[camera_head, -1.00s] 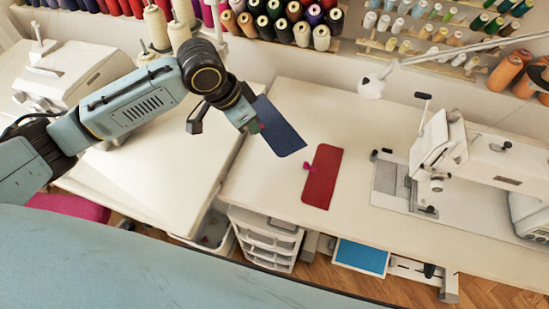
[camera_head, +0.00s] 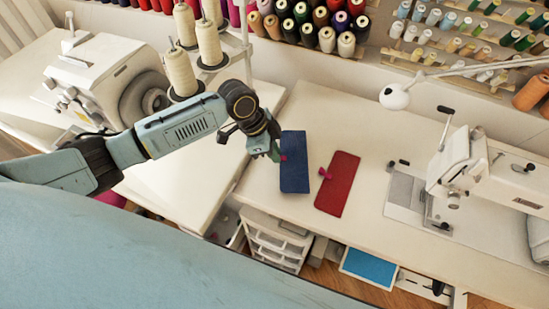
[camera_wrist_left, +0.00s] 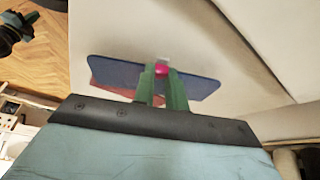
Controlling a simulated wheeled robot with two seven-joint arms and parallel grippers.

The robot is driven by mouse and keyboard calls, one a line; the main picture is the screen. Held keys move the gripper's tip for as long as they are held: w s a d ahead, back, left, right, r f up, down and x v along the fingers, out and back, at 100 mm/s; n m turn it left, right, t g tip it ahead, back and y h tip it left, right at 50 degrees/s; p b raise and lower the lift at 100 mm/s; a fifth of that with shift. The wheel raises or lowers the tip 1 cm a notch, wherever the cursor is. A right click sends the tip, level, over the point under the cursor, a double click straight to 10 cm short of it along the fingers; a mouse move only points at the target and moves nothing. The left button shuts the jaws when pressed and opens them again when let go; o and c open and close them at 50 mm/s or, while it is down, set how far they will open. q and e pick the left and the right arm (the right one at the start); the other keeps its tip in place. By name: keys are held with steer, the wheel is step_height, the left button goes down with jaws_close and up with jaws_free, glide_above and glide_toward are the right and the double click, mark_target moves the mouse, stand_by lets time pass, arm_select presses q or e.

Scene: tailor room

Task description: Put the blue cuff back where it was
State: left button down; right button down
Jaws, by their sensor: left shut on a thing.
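The blue cuff (camera_head: 295,174) is a dark blue panel with a small pink tab on its left edge. It hangs just left of the red cuff, over or close above the table; I cannot tell whether it touches. My left gripper (camera_head: 279,153) is shut on it at the tab. In the left wrist view the blue cuff (camera_wrist_left: 205,86) spans across behind the green fingers (camera_wrist_left: 162,85), with the pink tab between them. The red cuff (camera_head: 338,184) lies flat on the white table (camera_head: 375,130), its pink tab on the left. My right gripper is not in the head view.
A white sewing machine (camera_head: 478,170) stands to the right of the red cuff. Another machine (camera_head: 105,80) and cream thread cones (camera_head: 185,72) stand at the left. Thread spools line the back wall. White drawers (camera_head: 277,240) are under the table. The tabletop behind the cuffs is clear.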

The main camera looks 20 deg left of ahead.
arm_select(q)
step_height(320, 180, down, 3)
steer(key=shift+r, duration=0.15)
steer(key=shift+f, duration=0.25)
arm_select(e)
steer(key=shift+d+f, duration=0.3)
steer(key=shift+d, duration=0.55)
arm_select(q)
steer(key=c, duration=1.4)
jaws_free()
steer(key=shift+b, duration=0.3)
steer(key=shift+c, duration=0.2)
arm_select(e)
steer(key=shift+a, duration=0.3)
